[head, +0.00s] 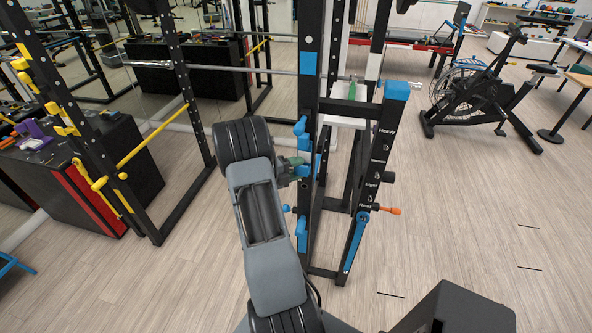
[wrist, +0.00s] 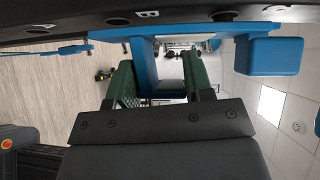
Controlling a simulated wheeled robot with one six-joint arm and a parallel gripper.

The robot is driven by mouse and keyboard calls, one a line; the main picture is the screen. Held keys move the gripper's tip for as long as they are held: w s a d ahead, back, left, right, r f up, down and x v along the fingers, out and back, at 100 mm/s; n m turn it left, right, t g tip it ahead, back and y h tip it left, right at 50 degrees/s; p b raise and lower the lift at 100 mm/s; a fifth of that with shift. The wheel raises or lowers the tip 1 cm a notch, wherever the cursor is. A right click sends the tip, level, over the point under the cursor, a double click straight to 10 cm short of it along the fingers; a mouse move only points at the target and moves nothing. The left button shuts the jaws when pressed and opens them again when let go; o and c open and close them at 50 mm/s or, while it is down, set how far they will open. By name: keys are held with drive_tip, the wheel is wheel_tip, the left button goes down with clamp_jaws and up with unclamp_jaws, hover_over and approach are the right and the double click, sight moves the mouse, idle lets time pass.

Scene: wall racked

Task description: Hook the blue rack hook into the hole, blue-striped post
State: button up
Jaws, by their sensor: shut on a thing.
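My gripper (head: 296,169) is at the near face of the blue-striped post (head: 309,112), its green fingers partly hidden behind my arm. In the wrist view its two green fingers (wrist: 160,78) are shut on the blue rack hook (wrist: 143,62), a blue frame-like piece. The post (wrist: 200,17) crosses the top of the wrist view as a dark bar with holes. The hook's upper end meets or nearly meets the post; I cannot tell whether it sits in a hole.
Other blue pieces are on the post, one above my gripper (head: 301,129) and one below (head: 301,235). A blue block (wrist: 270,56) is beside the hook in the wrist view. A barbell (head: 265,70) crosses behind. An exercise bike (head: 480,95) stands far right.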

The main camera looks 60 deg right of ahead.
drive_tip(key=shift+w+d+r, duration=0.1)
drive_tip(key=shift+w+d, duration=0.05)
drive_tip(key=shift+d, duration=0.25)
drive_tip(key=o, duration=1.4)
drive_tip(key=shift+c, duration=0.2)
drive_tip(key=f+b+v, duration=0.1)
drive_tip(key=b+v, duration=0.2)
drive_tip(key=v, duration=1)
drive_tip(key=shift+w+a+r, duration=0.2)
drive_tip(key=shift+a+r, duration=0.15)
drive_tip(key=shift+r, duration=0.15)
